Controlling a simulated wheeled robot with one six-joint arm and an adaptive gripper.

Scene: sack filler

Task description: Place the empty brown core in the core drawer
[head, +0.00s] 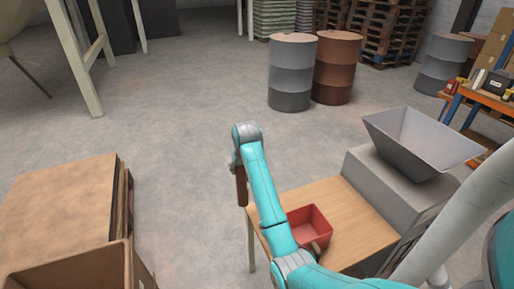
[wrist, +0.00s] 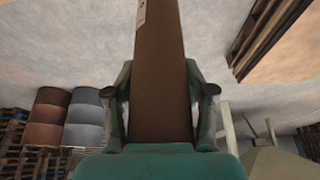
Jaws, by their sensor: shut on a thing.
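The brown core (wrist: 160,70) is a long brown piece that fills the middle of the wrist view and runs off its top edge. A small pale label shows near its top end there. My gripper (wrist: 160,91) is shut on it, with one finger on each side. In the head view the core (head: 241,187) hangs below my gripper (head: 236,163), in the air near the left edge of the wooden table. The gripper's fingers are small and partly hidden by my arm there. A red open box (head: 322,243) is on the table; I cannot tell whether it is the core drawer.
The wooden table (head: 353,215) adjoins a grey machine with a hopper (head: 420,140). A cardboard box (head: 70,265) and brown stack (head: 60,205) stand at left. Grey (head: 291,75) and rust-brown (head: 336,70) drums stand behind. The floor between is clear.

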